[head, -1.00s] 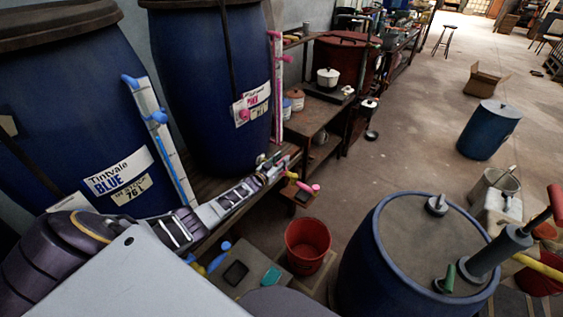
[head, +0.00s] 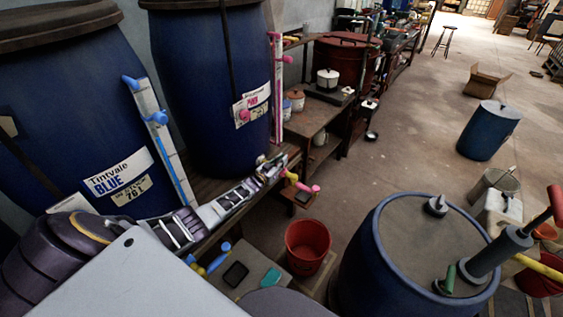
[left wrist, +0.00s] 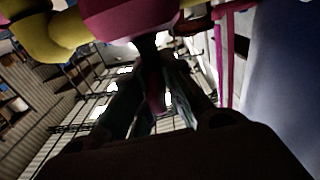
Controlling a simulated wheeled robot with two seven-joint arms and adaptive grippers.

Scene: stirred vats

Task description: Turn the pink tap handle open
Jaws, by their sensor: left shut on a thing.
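The pink-and-yellow tap (head: 302,184) sticks out low in front of the blue drum with the pink label (head: 251,103). My left gripper (head: 274,168) reaches in from the left and is at the tap, over its drum side. In the left wrist view the tap's pink part (left wrist: 128,18) and yellow part cross the top. There my left fingers (left wrist: 152,88) are close together with a thin strip of pink (left wrist: 157,97) between them, which looks like the tap handle. The fingers hide most of the handle. My right gripper is not in view.
A tall blue drum (head: 55,110) with a blue-and-yellow tap (head: 217,259) stands at left.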

